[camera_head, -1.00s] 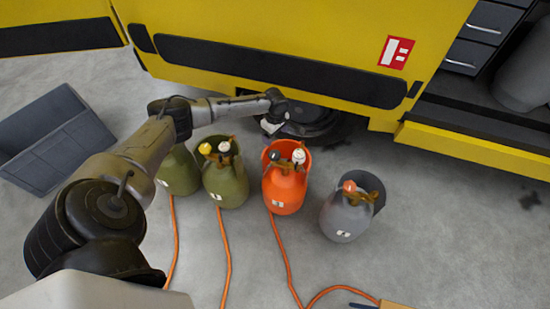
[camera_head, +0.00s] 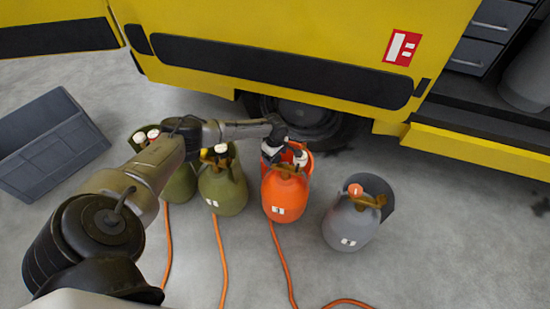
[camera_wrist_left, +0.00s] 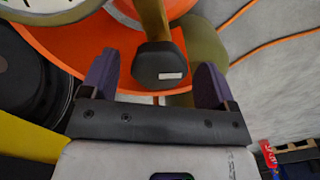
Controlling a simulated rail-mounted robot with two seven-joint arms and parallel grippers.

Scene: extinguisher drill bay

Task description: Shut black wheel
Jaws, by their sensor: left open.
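The black wheel (camera_wrist_left: 158,66) shows in the left wrist view as a dark faceted knob with a small white label, on a brass stem of the orange cylinder (camera_head: 285,195). My left gripper (camera_wrist_left: 156,78) is open, with one purple-grey finger on each side of the wheel and gaps between. Whether the wheel lies fully within the jaws' depth I cannot tell. In the head view my left gripper (camera_head: 274,150) is at the back left of the orange cylinder's top and hides the wheel. My right gripper is not in view.
Olive cylinders (camera_head: 224,190) stand left of the orange one, a grey cylinder (camera_head: 350,228) to the right. A white gauge (camera_wrist_left: 38,8) sits close by the wheel. Orange hoses (camera_head: 283,255) run along the floor. A yellow vehicle (camera_head: 300,45) stands behind, a grey crate (camera_head: 50,140) at left.

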